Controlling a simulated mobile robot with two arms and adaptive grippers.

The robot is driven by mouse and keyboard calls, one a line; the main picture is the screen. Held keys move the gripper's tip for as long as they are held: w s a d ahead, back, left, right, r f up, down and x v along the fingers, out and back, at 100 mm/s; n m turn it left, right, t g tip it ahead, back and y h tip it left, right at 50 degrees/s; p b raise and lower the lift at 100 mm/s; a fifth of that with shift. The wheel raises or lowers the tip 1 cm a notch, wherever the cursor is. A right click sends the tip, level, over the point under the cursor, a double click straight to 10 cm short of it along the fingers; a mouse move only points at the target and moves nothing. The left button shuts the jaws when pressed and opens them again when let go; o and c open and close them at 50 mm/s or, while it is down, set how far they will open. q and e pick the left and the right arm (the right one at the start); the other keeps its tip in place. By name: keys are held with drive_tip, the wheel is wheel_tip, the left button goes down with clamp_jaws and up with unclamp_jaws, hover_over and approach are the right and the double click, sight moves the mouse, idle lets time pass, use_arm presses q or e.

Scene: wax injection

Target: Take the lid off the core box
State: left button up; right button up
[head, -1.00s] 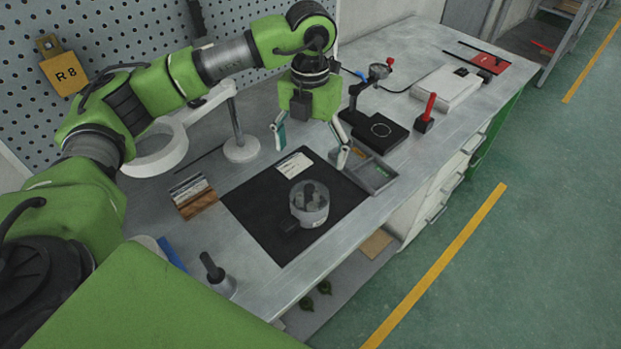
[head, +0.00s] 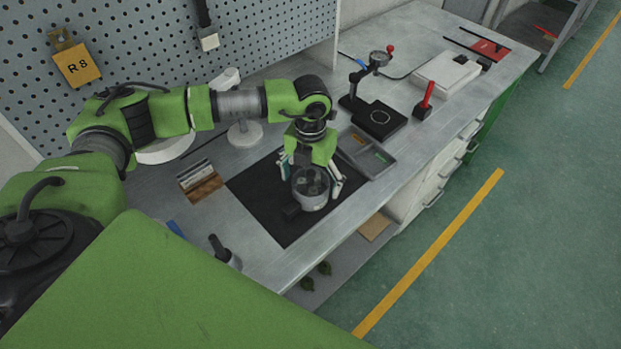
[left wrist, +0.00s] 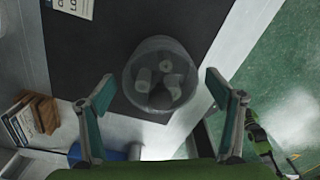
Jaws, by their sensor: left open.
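The core box (head: 309,190) is a round container with a clear lid (head: 312,176) on top, standing on the black mat (head: 262,207). Several small pieces show through the lid. In the left wrist view the core box (left wrist: 160,77) lies ahead of and between the fingers. My left gripper (head: 310,184) is open, with its fingers at either side of the box near lid height. My right gripper is not in view.
A grey divided tray (head: 368,155) sits just behind and right of the mat. A black stand with a dial gauge (head: 378,118) is farther back. A card rack (head: 200,182) stands left of the mat. The bench's front edge runs close to the box's right.

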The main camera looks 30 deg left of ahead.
use_arm(q)
drive_tip(key=c, duration=1.2)
